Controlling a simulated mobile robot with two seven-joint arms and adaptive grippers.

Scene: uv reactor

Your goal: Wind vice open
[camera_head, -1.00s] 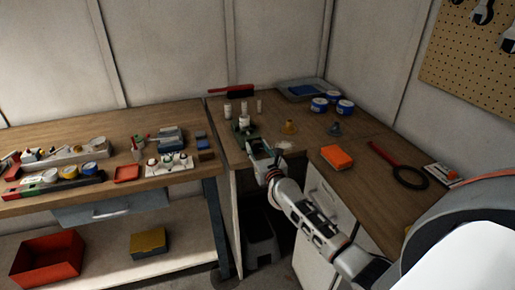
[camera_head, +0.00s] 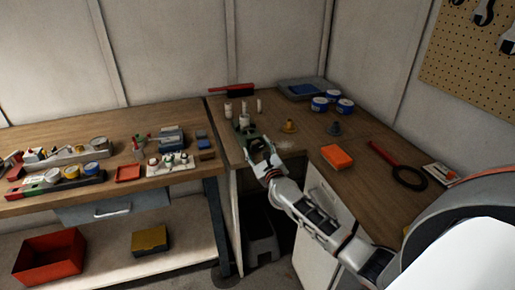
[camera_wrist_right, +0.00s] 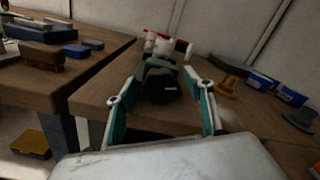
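The small green vice (camera_head: 246,128) stands at the front left edge of the right-hand wooden bench. In the right wrist view the vice (camera_wrist_right: 160,66) is straight ahead, with a dark rounded part (camera_wrist_right: 162,88) facing me. My right gripper (camera_head: 262,151) is at this front end of the vice. Its two fingers (camera_wrist_right: 160,72) are spread, one on each side of the dark part. I cannot tell whether they touch it. The vice's handle and jaw gap are not clear. My left gripper is not in view.
White cylinders (camera_head: 228,109) stand behind the vice, and a yellow-brown funnel-like piece (camera_head: 289,126) stands to its right. The left bench (camera_head: 104,131) holds many small items.

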